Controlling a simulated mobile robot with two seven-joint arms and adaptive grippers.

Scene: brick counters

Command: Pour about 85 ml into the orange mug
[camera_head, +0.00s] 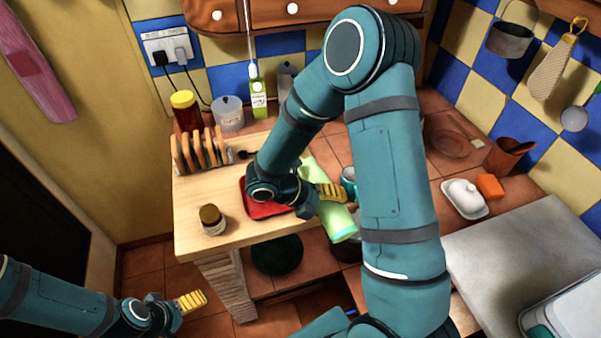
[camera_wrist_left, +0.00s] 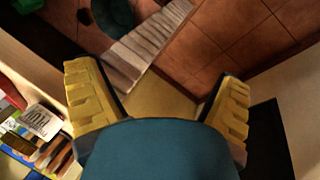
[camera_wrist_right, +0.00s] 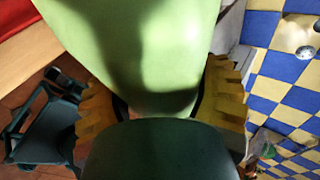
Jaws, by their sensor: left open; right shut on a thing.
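My right gripper (camera_head: 332,192) is shut on a light green container (camera_head: 337,222), which lies tilted over the front right edge of the wooden worktop. The container fills the upper middle of the right wrist view (camera_wrist_right: 140,45), between the yellow fingers. I cannot tell whether liquid is in it or leaving it. A teal mug (camera_head: 349,174) is partly visible just behind my right forearm. My left gripper (camera_head: 192,301) is open and empty, low at the left, away from the worktop.
A red tray (camera_head: 262,208) lies under my right wrist.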

